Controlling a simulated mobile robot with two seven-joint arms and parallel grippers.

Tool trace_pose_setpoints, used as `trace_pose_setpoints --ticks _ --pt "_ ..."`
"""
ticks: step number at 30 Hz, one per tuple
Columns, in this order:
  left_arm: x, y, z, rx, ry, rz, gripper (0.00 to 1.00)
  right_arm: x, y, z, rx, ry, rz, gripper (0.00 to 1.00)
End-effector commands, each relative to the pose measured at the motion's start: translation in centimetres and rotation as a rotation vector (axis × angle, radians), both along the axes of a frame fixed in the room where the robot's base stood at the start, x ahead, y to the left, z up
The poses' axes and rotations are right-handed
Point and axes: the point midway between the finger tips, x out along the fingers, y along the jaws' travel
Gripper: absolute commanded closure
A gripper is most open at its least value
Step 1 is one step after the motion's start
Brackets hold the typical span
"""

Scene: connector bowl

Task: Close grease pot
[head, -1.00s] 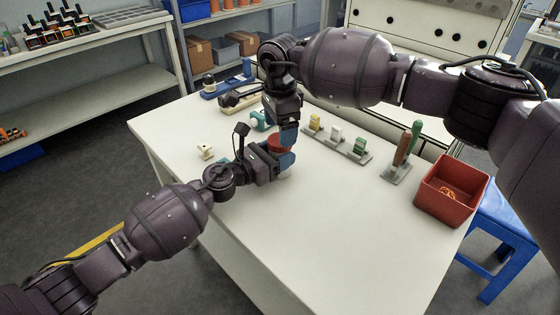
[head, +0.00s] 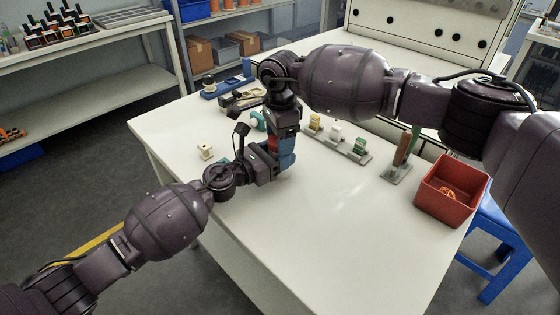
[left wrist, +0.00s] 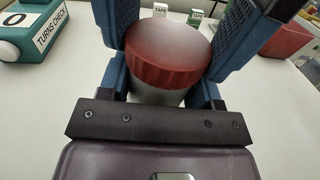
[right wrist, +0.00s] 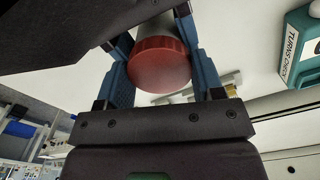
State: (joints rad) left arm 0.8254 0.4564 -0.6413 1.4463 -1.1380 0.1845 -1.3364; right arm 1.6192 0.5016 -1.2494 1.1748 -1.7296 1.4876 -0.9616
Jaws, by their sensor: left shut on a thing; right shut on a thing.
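The grease pot has a ribbed red lid (left wrist: 168,55) and a pale grey body (left wrist: 155,96) in the left wrist view. My left gripper (head: 284,168) is shut around the body from the side. My right gripper (head: 287,148) comes down from above with its blue fingers on either side of the lid, which also shows in the right wrist view (right wrist: 160,64). The lid sits on top of the body; whether it is tight I cannot tell. A teal turns check box (head: 258,120) stands behind the grippers, and its dial in the left wrist view (left wrist: 12,19) reads 0.
A rack (head: 352,152) with yellow, white and green pieces stands behind right. A tool stand (head: 396,172) and a red bin (head: 436,205) are at the right. A small cream block (head: 205,152) lies left. The front of the table is clear.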

Motion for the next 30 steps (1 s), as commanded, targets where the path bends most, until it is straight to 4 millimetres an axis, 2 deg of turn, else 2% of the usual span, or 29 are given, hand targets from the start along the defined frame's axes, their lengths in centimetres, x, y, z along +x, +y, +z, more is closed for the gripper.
trace_pose_setpoints --ticks 7,15,19,30 --pt "0.02 0.03 -0.03 0.000 0.000 0.001 1.00 -0.03 0.02 0.00 0.001 0.001 -0.074 0.67" --pt "0.02 0.03 -0.03 0.000 0.000 0.001 1.00 -0.05 0.03 -0.02 0.001 0.001 -0.418 0.67" --pt "0.03 0.03 -0.03 0.000 0.000 0.001 1.00 -0.05 0.04 -0.02 0.001 0.001 -0.534 0.67" --pt "0.03 0.03 -0.03 0.000 0.000 0.001 1.00 -0.05 0.05 -0.02 0.001 0.001 -0.587 0.67"
